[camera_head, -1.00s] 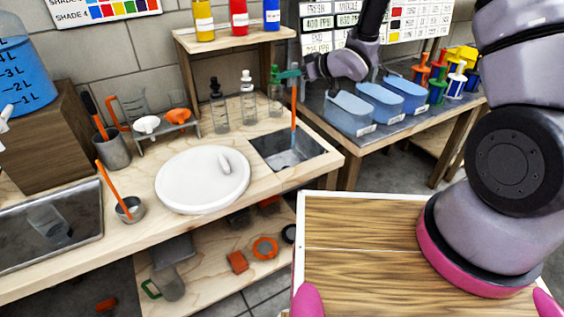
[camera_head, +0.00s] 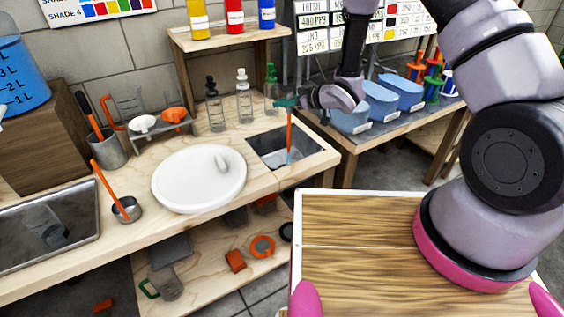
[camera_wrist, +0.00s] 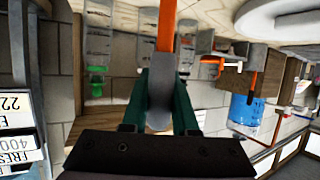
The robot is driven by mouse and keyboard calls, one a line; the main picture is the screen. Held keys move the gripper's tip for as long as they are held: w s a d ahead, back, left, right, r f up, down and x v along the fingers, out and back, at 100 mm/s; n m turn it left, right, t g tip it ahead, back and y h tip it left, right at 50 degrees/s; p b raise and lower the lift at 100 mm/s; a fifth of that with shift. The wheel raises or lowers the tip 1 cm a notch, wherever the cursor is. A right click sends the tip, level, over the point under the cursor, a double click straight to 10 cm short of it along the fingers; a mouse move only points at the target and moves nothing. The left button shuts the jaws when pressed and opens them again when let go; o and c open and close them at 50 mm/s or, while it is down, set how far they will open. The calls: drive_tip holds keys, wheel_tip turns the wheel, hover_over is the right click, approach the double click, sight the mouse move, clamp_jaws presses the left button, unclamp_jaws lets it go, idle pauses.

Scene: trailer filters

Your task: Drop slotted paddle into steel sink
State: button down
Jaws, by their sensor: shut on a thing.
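The slotted paddle (camera_head: 289,138) is a thin stick with an orange shaft, held almost upright with its lower end down inside the steel sink opening. Its slotted end cannot be made out. My gripper (camera_head: 287,103) has dark green fingers and is shut on the paddle's upper end, above the sink. In the wrist view the paddle's orange shaft (camera_wrist: 166,30) runs out from between my fingers (camera_wrist: 160,105), with a grey part at the grip. The steel sink (camera_head: 270,160) is a small grey square basin set in the wooden counter. Whether the paddle touches its bottom cannot be told.
A round white lid-like disc (camera_head: 190,180) lies left of the sink. Bottles (camera_head: 245,98) stand just behind it. Blue bins (camera_head: 382,102) are to the right. A metal cup (camera_head: 127,210) with an orange-handled tool and a larger metal basin (camera_head: 75,238) are at left.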

drive_tip(key=shift+f, duration=0.5)
drive_tip(key=c, duration=0.6)
unclamp_jaws()
drive_tip(key=v, duration=1)
drive_tip(key=shift+s+d+r, duration=0.15)
drive_tip(key=shift+d+r, duration=0.05)
drive_tip(key=shift+d, duration=0.1)
